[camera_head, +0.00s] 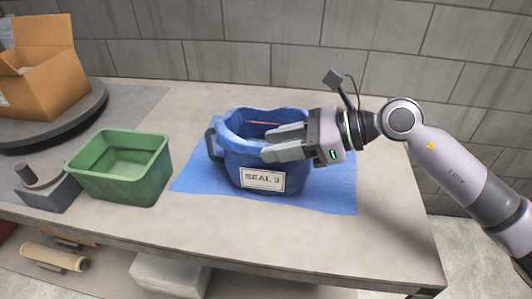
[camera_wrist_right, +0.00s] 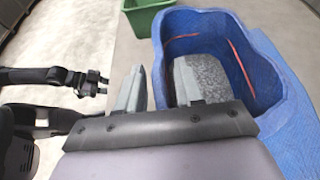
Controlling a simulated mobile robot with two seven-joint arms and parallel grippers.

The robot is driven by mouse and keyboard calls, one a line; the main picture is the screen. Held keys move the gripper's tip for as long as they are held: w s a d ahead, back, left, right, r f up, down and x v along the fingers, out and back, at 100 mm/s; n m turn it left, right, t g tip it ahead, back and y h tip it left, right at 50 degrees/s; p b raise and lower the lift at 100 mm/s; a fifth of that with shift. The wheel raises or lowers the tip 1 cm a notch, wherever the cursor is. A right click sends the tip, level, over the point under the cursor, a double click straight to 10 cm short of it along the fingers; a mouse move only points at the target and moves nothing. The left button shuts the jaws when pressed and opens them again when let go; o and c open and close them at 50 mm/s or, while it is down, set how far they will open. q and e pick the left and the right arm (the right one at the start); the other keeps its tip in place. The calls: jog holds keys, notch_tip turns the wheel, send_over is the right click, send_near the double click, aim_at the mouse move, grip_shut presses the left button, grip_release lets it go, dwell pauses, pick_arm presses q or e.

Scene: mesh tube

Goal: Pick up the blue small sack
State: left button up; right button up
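The blue small sack (camera_head: 240,160) stands open-topped on a blue mat (camera_head: 335,190), with a white "SEAL 3" label on its front and a dark handle at its left. It also shows in the right wrist view (camera_wrist_right: 275,95), with a red line along its inner wall. My right gripper (camera_head: 283,141) reaches in from the right at the sack's rim. Its fingers are apart, one inside the sack's mouth and one outside in front, with the near wall between them. Whether they touch the wall is unclear. My left gripper does not show in the head view.
A green bin (camera_head: 122,168) stands left of the sack, beside a grey block with a dark knob (camera_head: 45,185). A cardboard box (camera_head: 40,75) sits on a round dark stand (camera_head: 85,105) at the far left. The table (camera_head: 390,245) is clear at the right.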

grip_shut()
dwell(1.4)
jog(key=shift+r, duration=0.1)
